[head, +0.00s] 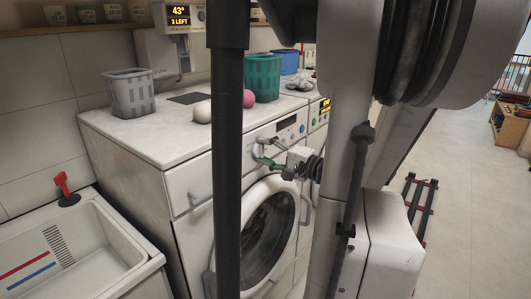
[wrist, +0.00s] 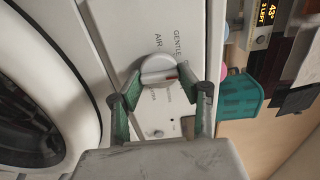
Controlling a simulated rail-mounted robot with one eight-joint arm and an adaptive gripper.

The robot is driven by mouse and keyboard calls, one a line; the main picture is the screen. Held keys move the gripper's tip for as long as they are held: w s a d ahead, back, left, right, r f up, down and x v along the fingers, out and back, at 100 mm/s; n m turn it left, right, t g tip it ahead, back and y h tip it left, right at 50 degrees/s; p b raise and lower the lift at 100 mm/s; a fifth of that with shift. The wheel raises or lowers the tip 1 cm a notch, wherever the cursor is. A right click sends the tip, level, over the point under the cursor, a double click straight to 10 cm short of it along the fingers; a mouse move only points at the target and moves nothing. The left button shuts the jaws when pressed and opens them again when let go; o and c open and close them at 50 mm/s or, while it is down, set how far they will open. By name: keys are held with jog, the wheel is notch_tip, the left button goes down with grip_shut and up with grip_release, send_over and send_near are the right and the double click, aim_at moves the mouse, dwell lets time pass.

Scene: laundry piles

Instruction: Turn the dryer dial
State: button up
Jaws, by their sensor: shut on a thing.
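In the head view my gripper (head: 262,154) is at the dryer's front panel, and the dial is too small and covered there to make out clearly.
On the dryer top are a grey basket (head: 128,94), a teal basket (head: 262,78), a white ball (head: 203,111) and a pink ball (head: 249,98). A sink (head: 125,243) stands at left. The round dryer door (wrist: 30,100) is close beside the panel.

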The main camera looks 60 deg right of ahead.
dwell(0.4)
jog(key=o, duration=1.2)
jog(key=shift+c, duration=0.2)
jog(key=s+a, duration=0.1)
jog(key=s, duration=1.1)
jog(key=shift+a, duration=0.1)
